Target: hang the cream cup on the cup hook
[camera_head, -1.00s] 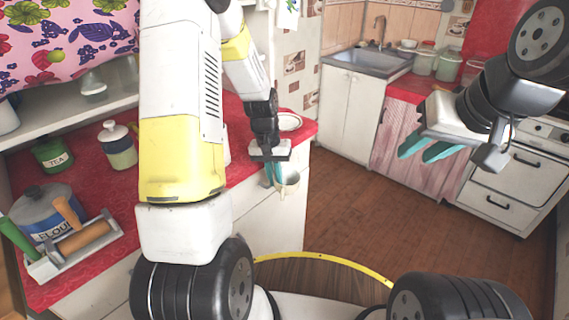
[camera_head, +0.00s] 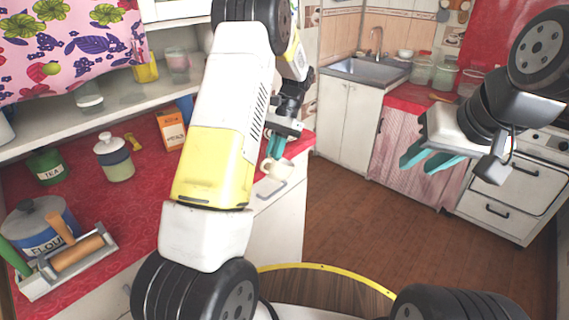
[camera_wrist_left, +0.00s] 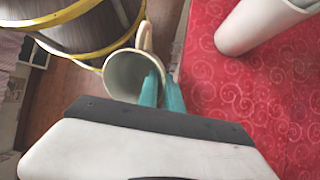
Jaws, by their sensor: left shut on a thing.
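The cream cup (camera_head: 277,170) is held in my left gripper (camera_head: 275,147), near the front edge of the left counter. In the left wrist view, the cup (camera_wrist_left: 122,68) turns its open mouth toward the camera, with its handle at the far side. The teal fingers (camera_wrist_left: 162,92) are shut on its near wall, one finger seeming to be inside the mouth. The cup is beside the red counter top, over the floor. My right gripper (camera_head: 428,161) is open and empty in front of the far cabinets. I cannot make out the cup hook in either view.
The wooden floor (camera_head: 350,215) is clear.

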